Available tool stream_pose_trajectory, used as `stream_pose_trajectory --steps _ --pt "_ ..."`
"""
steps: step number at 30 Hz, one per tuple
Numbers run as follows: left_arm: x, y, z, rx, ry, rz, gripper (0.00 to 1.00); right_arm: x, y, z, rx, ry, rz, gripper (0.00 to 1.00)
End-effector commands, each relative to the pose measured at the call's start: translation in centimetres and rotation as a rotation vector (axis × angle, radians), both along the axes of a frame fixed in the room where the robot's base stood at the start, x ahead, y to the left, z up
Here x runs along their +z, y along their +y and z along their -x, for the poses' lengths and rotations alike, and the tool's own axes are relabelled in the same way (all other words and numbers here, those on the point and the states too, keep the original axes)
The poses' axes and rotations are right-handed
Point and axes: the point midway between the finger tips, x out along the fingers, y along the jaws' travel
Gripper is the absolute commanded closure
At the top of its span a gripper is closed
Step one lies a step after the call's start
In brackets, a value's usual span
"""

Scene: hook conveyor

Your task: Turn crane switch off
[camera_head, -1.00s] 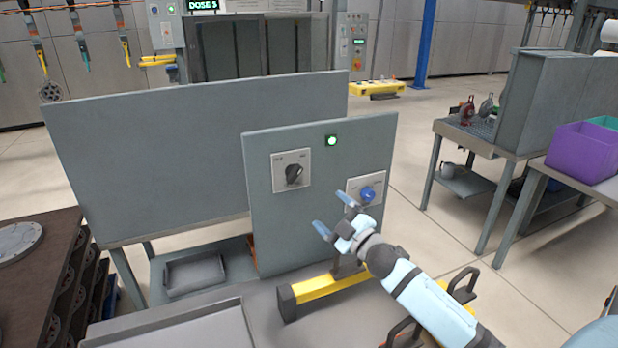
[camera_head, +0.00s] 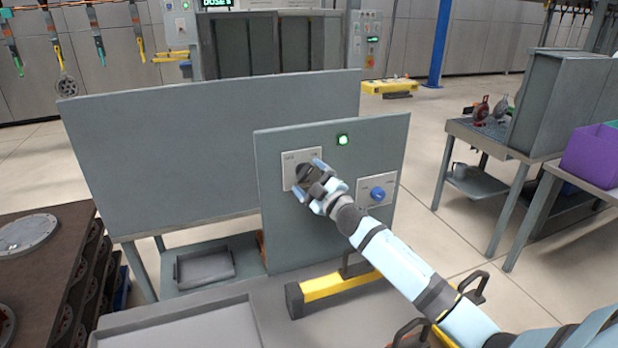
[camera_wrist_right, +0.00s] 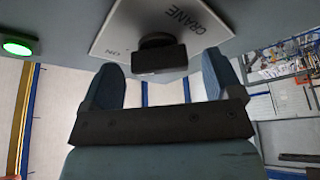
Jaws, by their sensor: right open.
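The crane switch is a black knob (camera_wrist_right: 160,55) on a white plate (camera_wrist_right: 122,32) marked CRANE and ON in the right wrist view. In the head view its plate (camera_head: 289,170) is on the upper left of the grey panel (camera_head: 330,235), and my gripper partly hides the knob. My right gripper (camera_head: 309,176) is at the knob, open. In the wrist view its two blue fingers stand on either side of the knob; I cannot tell whether they touch it. A green lamp (camera_head: 343,140) is lit on the panel and also shows in the wrist view (camera_wrist_right: 18,46). My left gripper is out of view.
A blue knob (camera_head: 377,194) on its own plate is right of the switch, near my right forearm. A yellow bar (camera_head: 335,287) is at the panel's foot. A large grey board (camera_head: 180,150) stands behind left. A side table (camera_head: 480,140) stands right.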

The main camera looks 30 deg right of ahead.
Motion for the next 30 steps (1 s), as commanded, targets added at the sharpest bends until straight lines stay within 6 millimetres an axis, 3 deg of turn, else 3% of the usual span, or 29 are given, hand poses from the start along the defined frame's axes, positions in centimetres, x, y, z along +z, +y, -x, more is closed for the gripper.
stream_pose_trajectory --steps 11,15,18,30 --pt "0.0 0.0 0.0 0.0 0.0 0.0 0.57 0.2 0.0 -0.6 0.0 0.0 0.0 0.15" --pt "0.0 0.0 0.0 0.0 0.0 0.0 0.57 0.1 0.0 -0.5 0.0 0.0 0.0 0.47" --pt "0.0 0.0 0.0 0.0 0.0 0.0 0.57 0.1 0.0 -0.5 0.0 0.0 -0.001 0.64" --pt "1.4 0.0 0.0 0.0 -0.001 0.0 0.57 0.5 0.0 -0.5 0.001 0.019 0.071 0.64"
